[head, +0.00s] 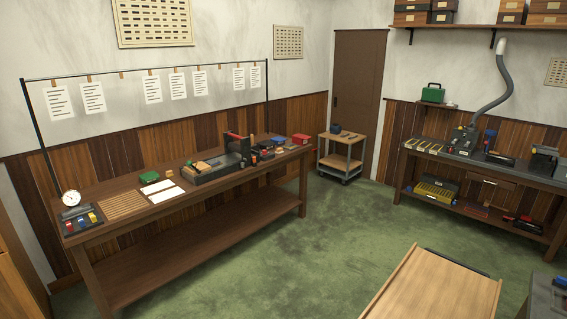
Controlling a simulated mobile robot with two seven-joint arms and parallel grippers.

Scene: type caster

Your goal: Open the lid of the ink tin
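I cannot tell for sure which item is the ink tin; everything is small at this distance. Near the bench's right end are a red box (300,139), a small blue item (281,141) and several small dark containers (265,153). Their lids cannot be made out. Neither of my grippers is in view.
Green floor lies open between the long bench and the right workbench (480,158). A small cart (340,162) stands by the brown door (358,80). A wooden-topped surface (430,290) occupies the lower right foreground. Papers hang from a rail (150,69) above the long bench.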

